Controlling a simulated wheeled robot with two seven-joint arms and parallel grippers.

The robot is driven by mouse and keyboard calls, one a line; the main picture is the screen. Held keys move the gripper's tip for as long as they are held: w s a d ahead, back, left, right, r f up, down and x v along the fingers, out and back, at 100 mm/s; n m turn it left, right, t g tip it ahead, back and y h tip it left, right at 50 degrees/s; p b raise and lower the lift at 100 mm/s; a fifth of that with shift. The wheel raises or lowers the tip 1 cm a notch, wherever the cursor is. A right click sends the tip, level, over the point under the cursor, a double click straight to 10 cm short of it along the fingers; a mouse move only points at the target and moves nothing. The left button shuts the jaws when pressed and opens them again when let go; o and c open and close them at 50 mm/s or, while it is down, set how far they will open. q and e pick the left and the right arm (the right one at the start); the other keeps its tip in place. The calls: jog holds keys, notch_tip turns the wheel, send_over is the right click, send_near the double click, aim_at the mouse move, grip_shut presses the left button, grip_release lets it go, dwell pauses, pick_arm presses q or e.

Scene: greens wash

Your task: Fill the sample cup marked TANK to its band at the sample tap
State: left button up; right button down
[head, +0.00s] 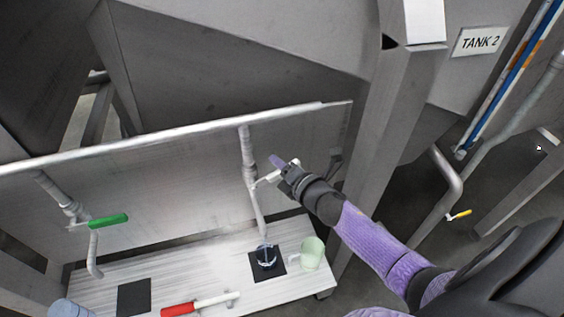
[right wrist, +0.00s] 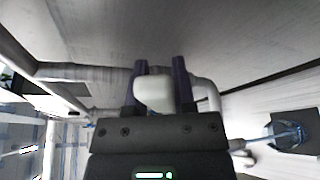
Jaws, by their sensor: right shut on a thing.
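My right gripper (head: 280,167) is shut on the white handle (right wrist: 155,93) of the middle tap; the handle sits between its purple fingers in the right wrist view. The tap's pipe (head: 248,155) comes down the steel panel to a spout (head: 261,227). A clear cup (head: 266,257) stands upright under the spout on a black square; it also shows in the right wrist view (right wrist: 285,136). A thin blue streak, which looks like water, runs from spout to cup. The cup's marking, band and level are too small to read. My left gripper is out of view.
A pale green mug (head: 312,254) stands just right of the cup. A green-handled tap (head: 108,221) is at the left above an empty black square (head: 134,297). A red-handled valve (head: 178,310) is at the shelf front, and a blue cup (head: 70,309) at lower left.

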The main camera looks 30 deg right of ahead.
jog(key=shift+c, duration=2.2)
grip_release()
jog(key=v, duration=1)
